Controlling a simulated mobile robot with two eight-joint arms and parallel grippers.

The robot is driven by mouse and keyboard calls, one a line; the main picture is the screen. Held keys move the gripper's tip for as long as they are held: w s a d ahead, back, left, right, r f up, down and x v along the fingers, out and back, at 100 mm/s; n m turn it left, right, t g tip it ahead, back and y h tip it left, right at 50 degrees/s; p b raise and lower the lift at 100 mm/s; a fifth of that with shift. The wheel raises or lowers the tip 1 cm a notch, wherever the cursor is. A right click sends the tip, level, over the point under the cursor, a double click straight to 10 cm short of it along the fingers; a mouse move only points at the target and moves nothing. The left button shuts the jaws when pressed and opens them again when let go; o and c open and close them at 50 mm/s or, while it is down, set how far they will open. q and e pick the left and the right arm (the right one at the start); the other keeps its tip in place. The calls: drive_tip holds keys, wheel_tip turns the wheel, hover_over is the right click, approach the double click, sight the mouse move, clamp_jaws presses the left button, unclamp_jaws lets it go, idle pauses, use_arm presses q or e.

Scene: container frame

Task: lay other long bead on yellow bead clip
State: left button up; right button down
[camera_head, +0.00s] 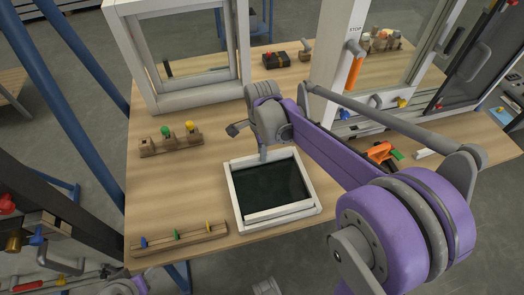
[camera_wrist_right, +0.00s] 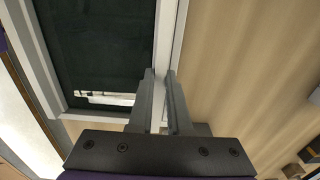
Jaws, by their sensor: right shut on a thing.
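A white frame with a dark pane (camera_head: 234,190) lies flat on the table, and it also fills the left of the right wrist view (camera_wrist_right: 90,45). My right gripper (camera_head: 263,156) points down at the far edge of this frame. In the wrist view its fingers (camera_wrist_right: 160,76) are shut on a white long bead (camera_wrist_right: 167,35) running along the frame's edge. Another white strip (camera_head: 280,212) lies along the near edge. The yellow bead clip (camera_head: 208,226) stands at the right end of a wooden rail (camera_head: 165,243), beside green and blue clips. My left gripper is not visible.
A second wooden block (camera_head: 170,147) with green and yellow knobs stands behind the rail. An upright white window frame (camera_head: 196,99) stands at the back. An orange tool (camera_head: 379,151) and a small white piece (camera_head: 426,153) lie to the right. Bare table separates rail and block.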

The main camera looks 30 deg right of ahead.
drive_tip(key=shift+f, duration=0.35)
drive_tip(key=c, duration=0.8)
unclamp_jaws()
wheel_tip(320, 180, up, 11)
drive_tip(key=shift+f+p, duration=0.1)
drive_tip(key=shift+p, duration=0.25)
drive_tip(key=shift+s+a+f+n+t+p, duration=0.7)
drive_tip(key=shift+s+a+f+n+t, duration=0.35)
drive_tip(key=shift+s+n, duration=1.95)
drive_tip(key=shift+s+a+f+n+t+p, duration=0.95)
drive_tip(key=shift+s+n, duration=1.2)
drive_tip(key=shift+n, duration=1.7)
drive_tip(key=shift+s+a+f+n+t+p, duration=0.65)
drive_tip(key=shift+s+a+n, duration=0.75)
drive_tip(key=shift+s+n, duration=1.6)
